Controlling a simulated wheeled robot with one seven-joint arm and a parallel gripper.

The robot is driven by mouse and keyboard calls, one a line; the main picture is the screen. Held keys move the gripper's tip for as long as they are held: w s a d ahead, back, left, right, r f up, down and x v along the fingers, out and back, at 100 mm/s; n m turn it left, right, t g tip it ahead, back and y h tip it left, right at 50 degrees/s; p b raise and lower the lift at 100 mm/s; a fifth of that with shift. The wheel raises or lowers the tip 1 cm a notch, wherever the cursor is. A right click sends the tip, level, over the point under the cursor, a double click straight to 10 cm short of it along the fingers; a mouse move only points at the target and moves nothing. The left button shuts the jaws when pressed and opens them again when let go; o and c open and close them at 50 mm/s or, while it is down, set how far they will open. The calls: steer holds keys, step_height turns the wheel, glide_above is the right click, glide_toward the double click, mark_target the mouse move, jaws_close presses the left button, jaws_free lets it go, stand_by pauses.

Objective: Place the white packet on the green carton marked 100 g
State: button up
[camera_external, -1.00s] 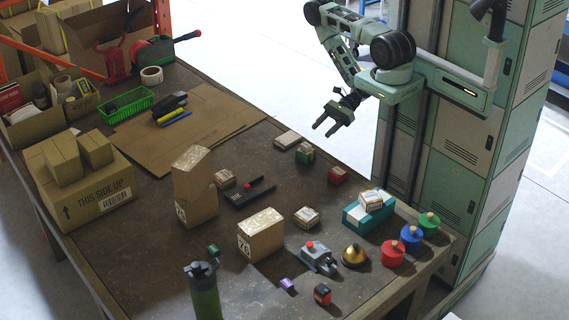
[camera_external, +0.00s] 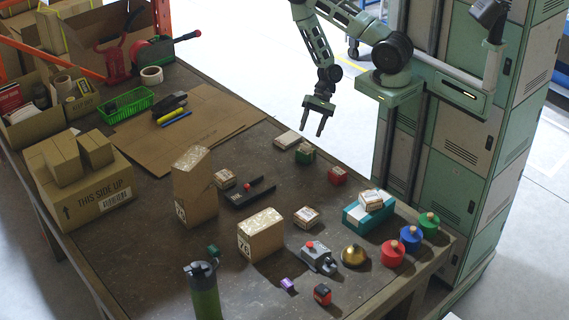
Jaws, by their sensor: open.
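A flat whitish packet (camera_external: 288,139) lies on the table near its far edge. A small green carton (camera_external: 304,155), with a light top, stands just in front of it and to its right; its marking is too small to read. My gripper (camera_external: 313,131) is open and empty, with its fingers pointing down. In the picture it is just up and right of the packet and above the green carton, apparently in the air.
A red box (camera_external: 337,176) stands right of the green carton. A black tray (camera_external: 250,193), a small carton (camera_external: 224,179) and tall brown boxes (camera_external: 195,190) stand nearer. A teal box (camera_external: 368,215) carries a small carton. Cardboard (camera_external: 190,130) lies flat at left.

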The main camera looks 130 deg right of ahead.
steer(key=w+a+r+n+g+h, duration=0.1)
steer(key=w+a+r+n+g, duration=0.3)
steer(key=w+n, duration=0.5)
steer(key=w+a+r+n+h, duration=0.1)
steer(key=w+a+r+n, duration=0.4)
steer(key=a+r+n, duration=0.35)
steer(key=s+a+r+n+g, duration=0.1)
steer(key=s+a+r+n, duration=0.3)
steer(key=a, duration=0.4)
steer(key=s+a+r+n+g, duration=0.1)
steer(key=s+a+r+n, duration=0.3)
steer(key=a, duration=0.4)
steer(key=s+a+r+n+g, duration=0.1)
steer(key=s+a+r+n, duration=0.4)
steer(key=s+a, duration=0.2)
steer(key=shift+s+a+n+g, duration=0.3)
steer(key=shift+a+n, duration=0.05)
steer(key=shift+a, duration=0.3)
